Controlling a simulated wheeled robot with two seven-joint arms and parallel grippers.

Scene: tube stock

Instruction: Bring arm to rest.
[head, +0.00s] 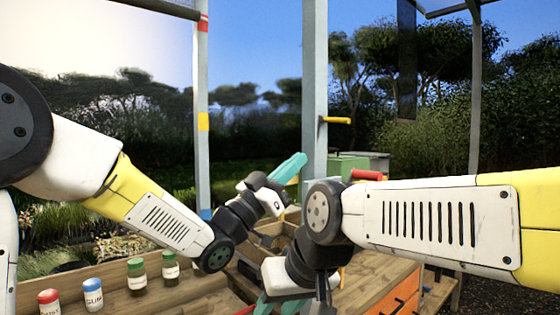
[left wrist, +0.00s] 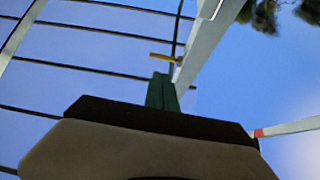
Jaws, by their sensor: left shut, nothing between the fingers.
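My left arm comes in from the left in the head view, and its left gripper (head: 291,168) points up and to the right, above the bench. Its teal fingers are together with nothing between them. In the left wrist view the left gripper (left wrist: 160,92) shows as one narrow green block against the sky. My right arm comes in from the right, and its right gripper (head: 277,304) hangs down at the bottom of the head view. Its fingertips are cut off by the frame edge, so its opening cannot be judged.
On the wooden bench (head: 190,300) at lower left stand a red-capped jar (head: 49,305), a blue-capped jar (head: 93,298) and two green-capped jars (head: 137,275) (head: 170,270). Grey posts (head: 314,80) rise behind the arms. An orange drawer front (head: 398,298) is at lower right.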

